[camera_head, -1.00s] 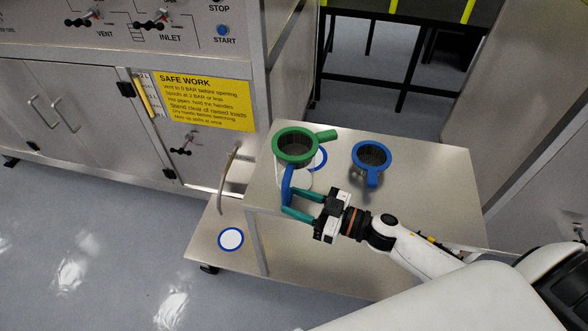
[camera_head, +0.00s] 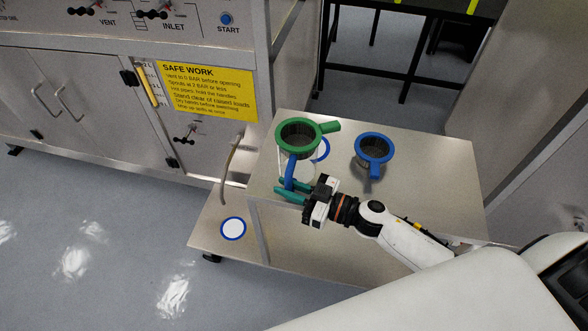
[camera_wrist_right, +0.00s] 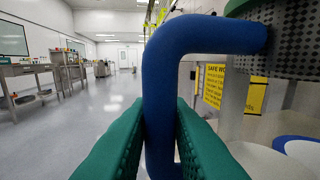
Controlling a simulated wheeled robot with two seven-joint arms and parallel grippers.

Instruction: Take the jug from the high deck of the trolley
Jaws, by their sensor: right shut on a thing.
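The jug (camera_head: 282,151) has a green rim with a green stub pointing right, a dark inside and a blue handle (camera_head: 288,172). It is at the left back of the trolley's high deck (camera_head: 424,182); I cannot tell whether its base touches the deck. My right gripper (camera_head: 287,190) reaches in from the right, its green fingers shut on the handle. In the right wrist view the blue handle (camera_wrist_right: 160,85) runs down between the two fingers (camera_wrist_right: 160,140), beside the jug's perforated grey wall (camera_wrist_right: 285,38). My left gripper is not in view.
A blue-rimmed vessel (camera_head: 373,148) stands right of the jug on the high deck. Another disc (camera_head: 233,229) marks the low deck. A cabinet with a yellow sign (camera_head: 208,92) stands left. The floor at left is clear.

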